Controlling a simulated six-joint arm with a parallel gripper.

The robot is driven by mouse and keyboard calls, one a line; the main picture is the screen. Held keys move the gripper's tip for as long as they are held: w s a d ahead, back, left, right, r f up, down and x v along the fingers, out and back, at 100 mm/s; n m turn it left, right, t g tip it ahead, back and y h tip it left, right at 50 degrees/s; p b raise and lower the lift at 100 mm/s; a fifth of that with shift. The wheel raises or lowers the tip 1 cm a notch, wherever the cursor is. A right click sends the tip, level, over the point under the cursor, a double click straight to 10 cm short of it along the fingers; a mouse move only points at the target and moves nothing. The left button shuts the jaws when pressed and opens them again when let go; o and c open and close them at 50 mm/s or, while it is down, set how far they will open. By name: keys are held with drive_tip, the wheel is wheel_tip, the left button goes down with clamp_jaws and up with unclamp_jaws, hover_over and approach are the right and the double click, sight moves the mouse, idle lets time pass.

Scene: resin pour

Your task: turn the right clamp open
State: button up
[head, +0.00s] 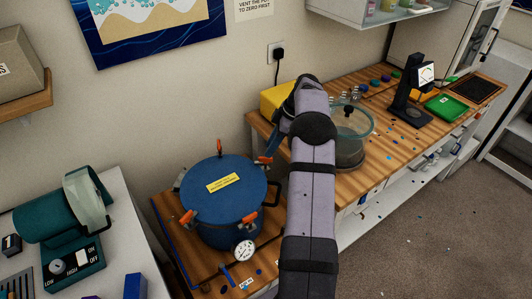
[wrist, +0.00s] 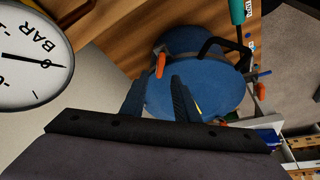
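The blue pot (head: 222,202) stands on the wooden bench with orange-handled clamps round its lid. The right clamp (head: 264,160) is at the lid's right rim, close to my arm; its handle sticks out sideways. In the wrist view an orange clamp handle (wrist: 160,65), apparently the same one, shows just beyond the gap between my fingertips. My gripper (wrist: 156,84) is open, its two dark fingers apart on either side of that gap, with nothing held. Contact with the clamp cannot be told. In the head view my arm largely hides the gripper.
A pressure dial (head: 245,250) sits at the pot's front; a large BAR dial (wrist: 30,60) fills the wrist view's upper left. A black pot handle (wrist: 222,46) is near the clamp. A clear-lidded chamber (head: 350,135) stands right of my arm. A yellow box (head: 278,97) is behind.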

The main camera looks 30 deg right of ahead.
sight(263, 161)
drive_tip(key=shift+p+x, duration=0.85)
drive_tip(key=shift+x, duration=1.6)
clamp_jaws()
